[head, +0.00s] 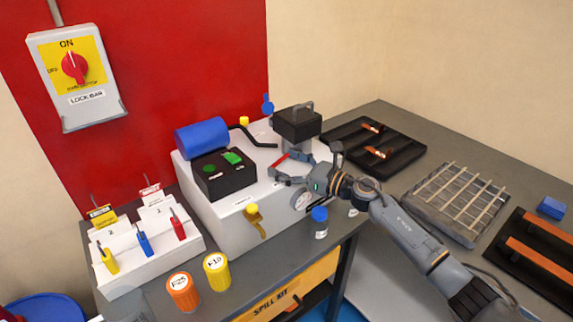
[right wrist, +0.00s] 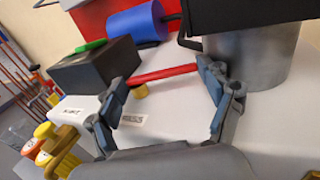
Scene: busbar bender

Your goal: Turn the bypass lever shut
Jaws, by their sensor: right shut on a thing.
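The red lever (head: 280,161) is on the white top of the machine (head: 238,215), in front of the black block with a handle (head: 297,123). In the right wrist view the red lever (right wrist: 163,74) runs from one fingertip to the other. My right gripper (head: 288,172) is shut on it, with its fingers wide apart at the lever's two ends; the fingers also show in the right wrist view (right wrist: 165,88). My left gripper is not in view.
A black control box with green buttons (head: 225,174) and a blue cylinder (head: 202,138) stand left of the lever. A blue-capped bottle (head: 320,222) stands below my right wrist. Black trays (head: 405,157) and a wire rack (head: 448,205) lie to the right.

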